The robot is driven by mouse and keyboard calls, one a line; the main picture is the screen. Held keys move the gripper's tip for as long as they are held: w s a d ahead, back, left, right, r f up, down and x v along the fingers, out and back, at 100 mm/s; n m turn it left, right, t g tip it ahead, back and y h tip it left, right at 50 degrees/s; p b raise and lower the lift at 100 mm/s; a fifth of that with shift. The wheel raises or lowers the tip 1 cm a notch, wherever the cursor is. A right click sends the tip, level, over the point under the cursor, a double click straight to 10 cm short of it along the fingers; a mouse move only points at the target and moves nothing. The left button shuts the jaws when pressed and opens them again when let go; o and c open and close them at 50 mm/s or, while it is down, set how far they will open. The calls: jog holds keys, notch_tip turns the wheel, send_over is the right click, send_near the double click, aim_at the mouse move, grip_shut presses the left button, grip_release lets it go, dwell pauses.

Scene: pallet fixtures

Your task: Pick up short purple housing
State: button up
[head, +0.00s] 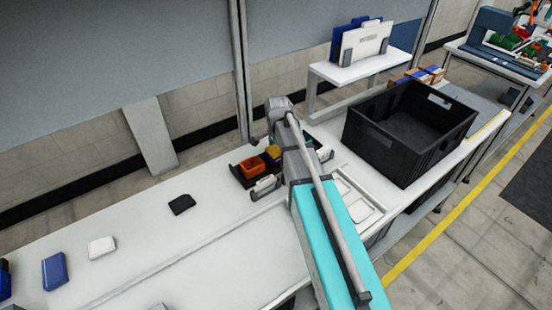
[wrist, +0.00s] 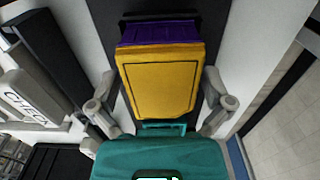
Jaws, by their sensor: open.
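The purple housing (wrist: 160,31) shows at the top of the wrist view, a short strip behind a yellow housing (wrist: 158,80) that hides part of it. My gripper (wrist: 158,108) is open in the wrist view, with one finger on each side of the yellow housing. The purple housing lies beyond the fingertips in the picture. A teal piece (wrist: 160,158) fills the bottom of the wrist view. Whether the fingers touch anything is unclear.
A dark holder (head: 246,181) with an orange bin (head: 251,166) stands beside my arm. A large black crate (head: 408,130) is on the right. A CHECK sign (wrist: 30,102) stands left in the wrist view. Blue, white and black pieces lie on the left table, with free room between.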

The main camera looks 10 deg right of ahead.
dwell(0.4)
jog(key=c, duration=1)
jog(key=shift+r, duration=0.15)
jog(key=shift+c, duration=0.2)
notch_tip(320, 180, up, 3)
jog(key=p, duration=0.3)
jog(key=s+d+r+p, duration=0.5)
jog(key=s+r+p, duration=0.4)
jog(key=s, duration=0.4)
jog(key=shift+r+p, duration=0.4)
jog(key=shift+p, duration=0.1)
jog(key=shift+s+d, duration=0.1)
jog(key=shift+d, duration=0.1)
